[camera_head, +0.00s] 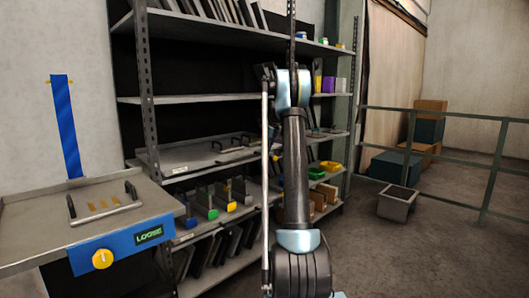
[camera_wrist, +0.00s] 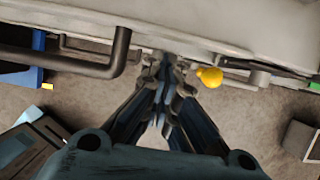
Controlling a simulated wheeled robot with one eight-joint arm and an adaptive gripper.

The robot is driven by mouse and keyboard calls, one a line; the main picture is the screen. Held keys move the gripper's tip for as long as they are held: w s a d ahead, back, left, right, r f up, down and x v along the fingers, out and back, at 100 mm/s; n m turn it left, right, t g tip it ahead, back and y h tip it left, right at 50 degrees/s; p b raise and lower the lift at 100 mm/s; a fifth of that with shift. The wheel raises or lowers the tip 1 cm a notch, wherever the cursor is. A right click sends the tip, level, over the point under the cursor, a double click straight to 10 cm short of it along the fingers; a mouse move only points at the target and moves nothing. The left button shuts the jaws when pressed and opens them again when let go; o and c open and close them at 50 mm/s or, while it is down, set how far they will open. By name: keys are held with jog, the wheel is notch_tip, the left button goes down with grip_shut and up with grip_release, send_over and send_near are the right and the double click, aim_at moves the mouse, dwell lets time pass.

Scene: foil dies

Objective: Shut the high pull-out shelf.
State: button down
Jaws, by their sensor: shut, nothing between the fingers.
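The pull-out shelf (camera_head: 190,158) is a pale grey board in the middle of the rack, with dark handles of flat plates on it; I cannot tell exactly how far it stands out. In the wrist view a pale shelf edge (camera_wrist: 215,45) runs across the top, with a dark bent bar (camera_wrist: 118,55) at its left and a yellow knob (camera_wrist: 210,76) at its lower edge. My gripper (camera_wrist: 165,68) is shut and empty, its fingertips at that edge; whether they touch it I cannot tell. In the head view my arm hides the gripper and part of the shelf.
A bench (camera_head: 60,215) with a blue front panel, a yellow knob and a "LOOSE" display stands at the left. Below the shelf are several dies with coloured feet (camera_head: 212,200).

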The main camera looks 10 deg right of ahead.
jog(key=s+d+f+v, duration=0.1)
jog(key=s+v, duration=0.1)
jog(key=v, duration=0.9)
jog(key=s+a+n, duration=0.3)
jog(key=s+n, duration=0.2)
jog(key=s, duration=0.6)
jog(key=s+a+f+n+h, duration=0.1)
jog(key=s+a+n, duration=0.3)
jog(key=s, duration=0.7)
jog(key=s+a+n, duration=0.3)
jog(key=s+n, duration=0.3)
jog(key=s, duration=0.5)
jog(key=s+a+f+n, duration=0.1)
jog(key=s+f+n, duration=0.6)
jog(key=s+f, duration=0.4)
jog(key=s+f+n+g+h, duration=0.1)
jog(key=s+f+n, duration=0.6)
jog(key=s, duration=1.2)
notch_tip(320, 180, down, 5)
jog(key=shift+a+r, duration=0.25)
jog(key=shift+a, duration=0.15)
